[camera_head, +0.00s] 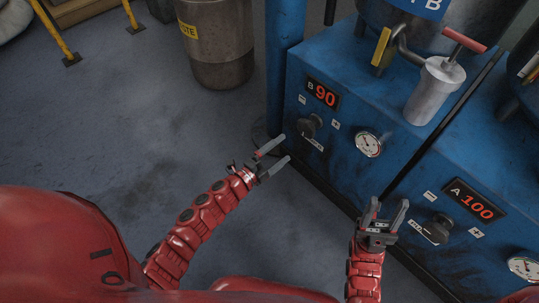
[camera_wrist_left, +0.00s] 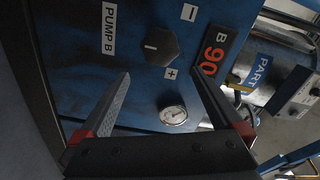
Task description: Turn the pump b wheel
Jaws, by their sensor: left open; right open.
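The pump B wheel is a dark knob (camera_head: 309,125) on the blue machine's front, below the red "B 90" display (camera_head: 322,95). In the left wrist view the knob (camera_wrist_left: 161,46) shows a light pointer line, between minus and plus marks and beside the "PUMP B" label (camera_wrist_left: 109,28). My left gripper (camera_head: 279,147) is open and empty, just below and left of the knob, apart from it. In the wrist view the knob lies ahead, beyond the fingertips. My right gripper (camera_head: 387,213) is open and empty, left of the pump A knob (camera_head: 438,228).
A round gauge (camera_head: 368,144) sits right of the pump B knob. The "A 100" display (camera_head: 473,203) and another gauge (camera_head: 524,267) are at the lower right. A waste drum (camera_head: 217,45) stands at the back.

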